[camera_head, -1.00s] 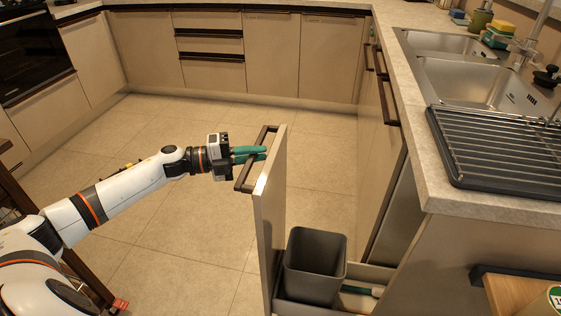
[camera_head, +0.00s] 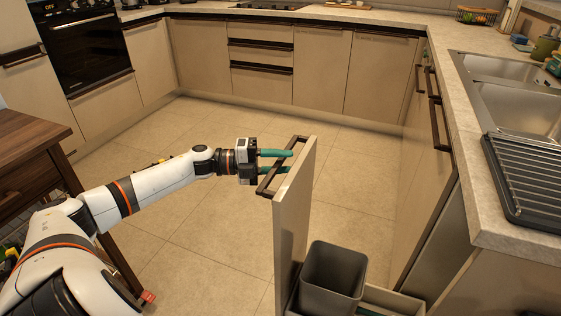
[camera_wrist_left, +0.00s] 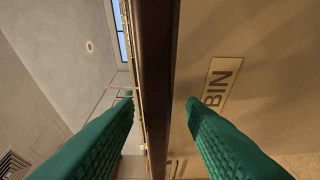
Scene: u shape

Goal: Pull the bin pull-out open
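The bin pull-out stands out from the cabinet run on the right, its beige front panel (camera_head: 291,220) seen nearly edge-on. A grey bin (camera_head: 332,278) sits in it behind the panel, its lower part cut off by the picture edge. A dark bar handle (camera_head: 268,182) is on the panel's outer face. My left gripper (camera_head: 289,162) is at this handle with its green fingers apart. In the left wrist view the handle bar (camera_wrist_left: 157,60) runs between the open fingers, with gaps on both sides. A "BIN" label (camera_wrist_left: 216,88) shows on the panel. My right gripper is out of view.
The tiled floor (camera_head: 215,225) left of the panel is clear. A dark wooden table (camera_head: 30,145) stands at the left, beside my left arm. The counter with sink (camera_head: 510,105) and drying rack (camera_head: 530,180) runs along the right.

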